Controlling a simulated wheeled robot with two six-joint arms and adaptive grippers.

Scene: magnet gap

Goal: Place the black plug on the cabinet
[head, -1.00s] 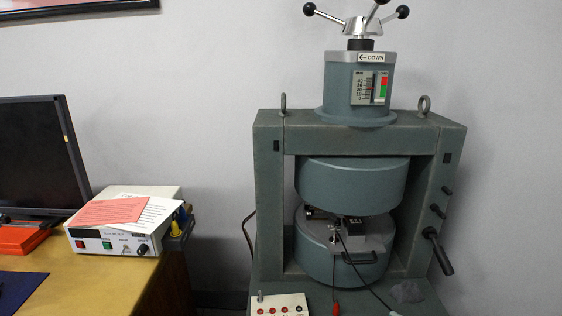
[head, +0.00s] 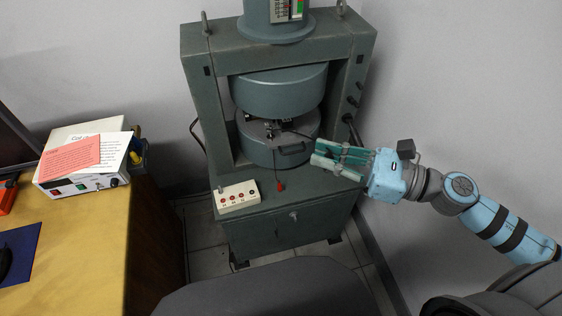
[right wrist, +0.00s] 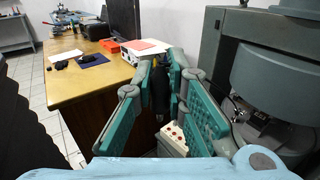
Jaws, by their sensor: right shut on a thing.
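The cabinet (head: 305,190) is the grey-green base under the magnet, with a flat top ledge at its front. My right gripper (head: 318,157) reaches in from the right, over the right part of the cabinet top. Its green fingers are shut on the black plug, whose thin black lead runs from the magnet gap to the fingers. In the right wrist view a dark shape, which I take to be the black plug (right wrist: 160,88), shows between the fingers; the fingers hide the plug in the head view. My left gripper is not in view.
A white terminal box (head: 238,197) with red sockets stands on the cabinet's front left. A red plug (head: 281,186) hangs by its lead at the front edge. The magnet's lower pole (head: 262,151) rises behind. A wooden desk (head: 100,235) is at the left.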

